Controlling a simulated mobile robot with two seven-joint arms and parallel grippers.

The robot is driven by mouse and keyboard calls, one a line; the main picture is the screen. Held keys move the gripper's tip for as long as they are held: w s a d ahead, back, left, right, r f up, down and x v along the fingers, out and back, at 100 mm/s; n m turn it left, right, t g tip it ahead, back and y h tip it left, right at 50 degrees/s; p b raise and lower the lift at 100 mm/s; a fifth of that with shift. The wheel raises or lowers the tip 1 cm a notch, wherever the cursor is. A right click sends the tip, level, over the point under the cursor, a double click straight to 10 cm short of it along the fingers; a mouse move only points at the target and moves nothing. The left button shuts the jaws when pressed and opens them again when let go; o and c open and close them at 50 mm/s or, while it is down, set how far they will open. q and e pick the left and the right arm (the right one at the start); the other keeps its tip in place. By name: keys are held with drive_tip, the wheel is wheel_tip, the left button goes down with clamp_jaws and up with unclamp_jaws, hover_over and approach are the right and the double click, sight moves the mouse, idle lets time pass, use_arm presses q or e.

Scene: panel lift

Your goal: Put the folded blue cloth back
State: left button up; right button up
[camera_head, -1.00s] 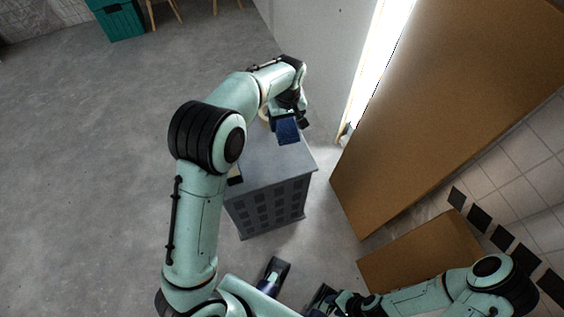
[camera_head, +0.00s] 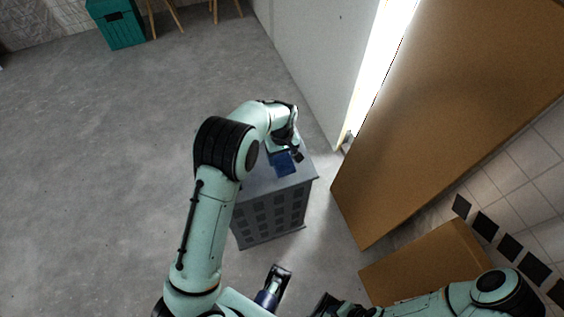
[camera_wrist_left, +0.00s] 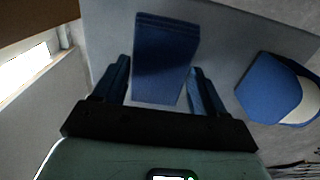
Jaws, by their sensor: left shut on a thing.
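The folded blue cloth (camera_head: 283,164) is in my left gripper (camera_head: 287,150) over the top of the grey crate-like stand (camera_head: 270,215). In the left wrist view the cloth (camera_wrist_left: 165,55) shows as a flat blue block between the two fingers of the left gripper (camera_wrist_left: 160,82), shut on it. I cannot tell whether the cloth touches the grey top. My right gripper (camera_head: 325,303) is at the bottom edge of the head view, partly cut off and dark, well away from the cloth.
A blue and white object (camera_wrist_left: 268,88) lies beside the cloth in the left wrist view. A large brown panel (camera_head: 440,110) leans at the right, with a smaller brown board (camera_head: 430,262) below it. A teal bin (camera_head: 120,28) stands far back. The floor at left is clear.

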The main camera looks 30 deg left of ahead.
sight(282, 159)
use_arm(q)
wheel_tip(282, 159, down, 4)
drive_tip(key=shift+f, duration=0.1)
drive_tip(key=o, duration=0.9)
drive_tip(key=shift+o, duration=0.2)
wheel_tip(282, 159, up, 12)
drive_tip(key=shift+r+p, duration=0.1)
drive_tip(key=shift+p, duration=0.5)
